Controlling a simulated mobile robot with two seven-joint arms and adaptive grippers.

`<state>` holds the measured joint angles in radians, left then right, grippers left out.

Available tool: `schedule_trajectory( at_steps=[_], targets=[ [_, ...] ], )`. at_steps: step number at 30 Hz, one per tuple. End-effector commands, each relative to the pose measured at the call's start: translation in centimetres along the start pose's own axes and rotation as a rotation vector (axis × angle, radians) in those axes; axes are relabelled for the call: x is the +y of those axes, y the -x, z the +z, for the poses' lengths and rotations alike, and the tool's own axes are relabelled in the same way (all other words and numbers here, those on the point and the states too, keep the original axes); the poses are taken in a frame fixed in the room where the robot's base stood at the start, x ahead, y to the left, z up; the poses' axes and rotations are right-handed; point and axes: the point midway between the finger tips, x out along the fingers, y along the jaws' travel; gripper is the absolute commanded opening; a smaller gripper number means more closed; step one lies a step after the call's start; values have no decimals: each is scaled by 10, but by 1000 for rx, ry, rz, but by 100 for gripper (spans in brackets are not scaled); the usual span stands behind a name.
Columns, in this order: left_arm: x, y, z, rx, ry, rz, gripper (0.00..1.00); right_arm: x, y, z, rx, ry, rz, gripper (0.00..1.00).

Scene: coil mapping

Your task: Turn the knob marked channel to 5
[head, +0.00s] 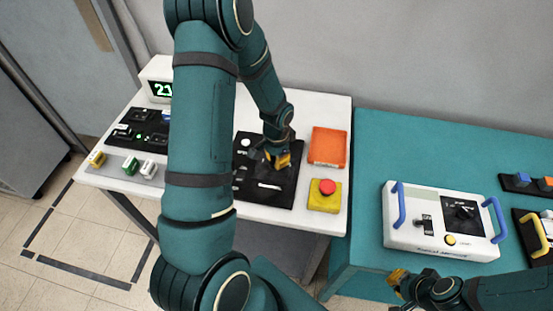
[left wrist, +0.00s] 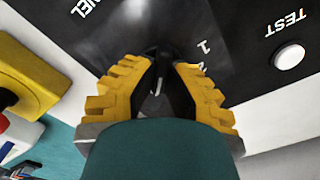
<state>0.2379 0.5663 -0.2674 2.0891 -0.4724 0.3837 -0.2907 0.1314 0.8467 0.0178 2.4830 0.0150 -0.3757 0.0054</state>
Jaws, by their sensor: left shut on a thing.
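The black channel panel (head: 285,199) lies on the white table. In the left wrist view the panel (left wrist: 240,60) shows upside-down lettering ending in "NEL", and the numerals 1 and, partly covered, 2. My left gripper (head: 281,160) has its yellow fingers on both sides of the dark knob (left wrist: 160,75) and is shut on it; the fingers also show in the left wrist view (left wrist: 160,85). The knob's pointer direction cannot be told. My right gripper (head: 398,280) is at the bottom, away from the panel; its opening is unclear.
A white TEST button (left wrist: 289,57) is beside the knob. A red button on a yellow box (head: 324,203) and an orange tray (head: 328,146) stand right of the panel. A lit display (head: 160,89) is at back left. A white box with blue handles (head: 425,235) sits on the teal table.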

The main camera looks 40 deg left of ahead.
Motion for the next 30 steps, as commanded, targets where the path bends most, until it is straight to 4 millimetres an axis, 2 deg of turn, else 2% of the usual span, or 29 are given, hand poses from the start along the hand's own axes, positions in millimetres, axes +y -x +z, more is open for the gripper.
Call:
schedule_trajectory(
  at_steps=[15,16,18,26,30],
  targets=[
    [1,-1,1,-4,-17,3,0,0,-1,0,0,0,0,0],
    [1,-1,1,-4,-17,3,24,0,0,0,0,0,0,0],
    [1,-1,1,-4,-17,3,42,0,0,0,0,0,0,0],
    [0,0,0,-1,-16,1,42,0,0,0,0,1,0,0],
    [0,7,0,2,-16,0,42,0,0,0,0,1,0,0]
  ],
)
